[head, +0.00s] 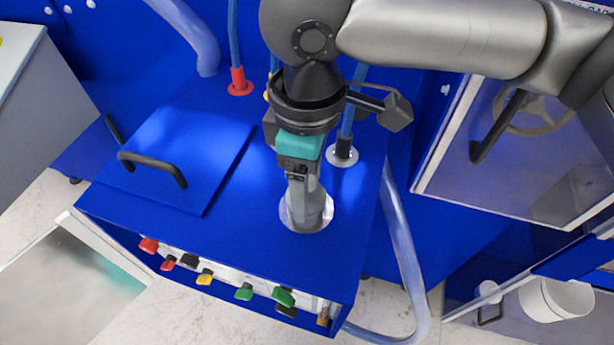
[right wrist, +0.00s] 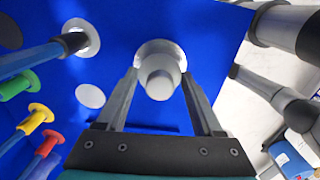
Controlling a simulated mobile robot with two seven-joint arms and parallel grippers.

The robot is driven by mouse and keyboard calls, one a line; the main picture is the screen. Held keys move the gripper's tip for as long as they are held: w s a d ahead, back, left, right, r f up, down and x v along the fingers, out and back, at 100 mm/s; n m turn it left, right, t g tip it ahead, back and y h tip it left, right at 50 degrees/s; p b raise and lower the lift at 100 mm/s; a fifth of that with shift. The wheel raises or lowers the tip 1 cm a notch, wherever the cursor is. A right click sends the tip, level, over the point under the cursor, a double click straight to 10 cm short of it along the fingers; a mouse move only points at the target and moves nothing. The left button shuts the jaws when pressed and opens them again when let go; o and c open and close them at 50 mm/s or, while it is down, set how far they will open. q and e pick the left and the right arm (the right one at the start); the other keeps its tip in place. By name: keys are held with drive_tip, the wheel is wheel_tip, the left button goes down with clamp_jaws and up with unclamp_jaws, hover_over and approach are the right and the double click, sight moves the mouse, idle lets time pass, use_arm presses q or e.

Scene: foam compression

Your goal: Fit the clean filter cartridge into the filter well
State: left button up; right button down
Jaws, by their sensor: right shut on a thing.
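The light grey filter cartridge (head: 321,208) stands at the round pale-rimmed filter well (head: 288,221) in the blue cabinet top. My right gripper (head: 305,192) comes down from above and is shut on the cartridge. In the right wrist view the cartridge (right wrist: 159,84) sits between the two fingers, with the well's rim (right wrist: 160,47) around and beyond it. The fingers and the cartridge hide the inside of the well, so how deep the cartridge sits cannot be told. My left gripper is not in view.
A blue lid (head: 185,150) with a black handle lies left of the well. A black hose fitting (head: 343,150) stands close to the right of my gripper, and a red fitting (head: 239,82) is farther back. Coloured valve knobs (head: 205,278) line the front edge.

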drive_tip(key=shift+f+b, duration=0.45)
drive_tip(key=shift+f, duration=0.85)
unclamp_jaws()
drive_tip(key=shift+r, duration=0.1)
wheel_tip(320, 180, up, 15)
drive_tip(key=p, duration=0.1)
